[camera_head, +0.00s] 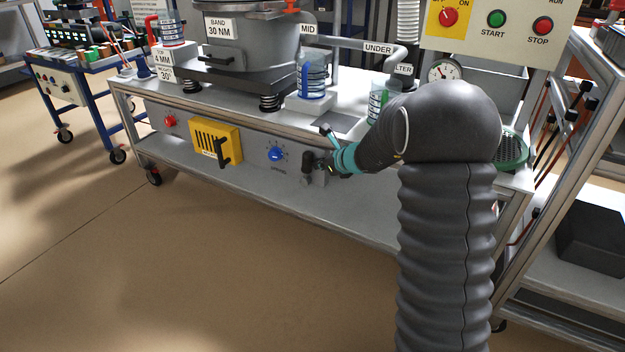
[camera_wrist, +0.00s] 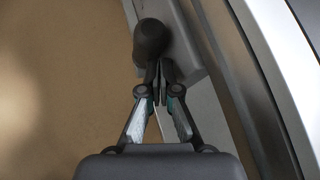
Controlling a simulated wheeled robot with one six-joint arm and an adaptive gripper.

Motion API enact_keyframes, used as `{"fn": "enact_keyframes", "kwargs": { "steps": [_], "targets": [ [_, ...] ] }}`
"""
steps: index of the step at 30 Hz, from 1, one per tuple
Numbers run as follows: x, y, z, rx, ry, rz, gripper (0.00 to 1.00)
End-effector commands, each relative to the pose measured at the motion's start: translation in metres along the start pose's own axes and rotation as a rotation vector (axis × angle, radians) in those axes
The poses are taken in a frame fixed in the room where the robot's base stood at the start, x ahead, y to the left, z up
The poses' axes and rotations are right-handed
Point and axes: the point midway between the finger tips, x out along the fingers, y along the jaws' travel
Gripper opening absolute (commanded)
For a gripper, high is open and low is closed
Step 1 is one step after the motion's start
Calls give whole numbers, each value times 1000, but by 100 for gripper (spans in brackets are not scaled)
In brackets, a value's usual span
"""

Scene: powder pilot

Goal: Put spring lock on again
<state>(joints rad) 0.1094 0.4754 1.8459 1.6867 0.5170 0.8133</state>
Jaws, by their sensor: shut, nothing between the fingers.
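A dark lever with a rounded knob (camera_head: 308,160) sticks out of the front panel of the bench, right of the blue dial; its label is too small to read, so I cannot confirm that it is the spring lock. My gripper (camera_head: 330,164), with teal parts, is right beside it. In the wrist view my gripper (camera_wrist: 160,78) is shut with nothing between its fingertips. The dark rounded knob (camera_wrist: 151,38) lies just beyond the tips; I cannot tell whether they touch. My arm hides the panel further right.
The front panel also carries a blue dial (camera_head: 275,154), a yellow box (camera_head: 215,143) with a black handle and a red knob (camera_head: 169,121). Bottles and a large grey vessel (camera_head: 252,40) stand on the bench top. A wheeled rack (camera_head: 555,150) is at right. The floor in front is clear.

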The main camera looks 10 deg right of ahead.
Motion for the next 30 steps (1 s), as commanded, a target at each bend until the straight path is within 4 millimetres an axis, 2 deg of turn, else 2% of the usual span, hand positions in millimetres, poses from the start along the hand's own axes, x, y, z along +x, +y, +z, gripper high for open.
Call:
{"fn": "enact_keyframes", "kwargs": {
  "steps": [4, 20, 30],
  "targets": [
    [1, 0, 5, 0, -1, 0, 0],
    [-8, -4, -4, 0, 0, -2, 0],
    [-29, -4, -3, 0, -1, -1, 0]
  ]
}}
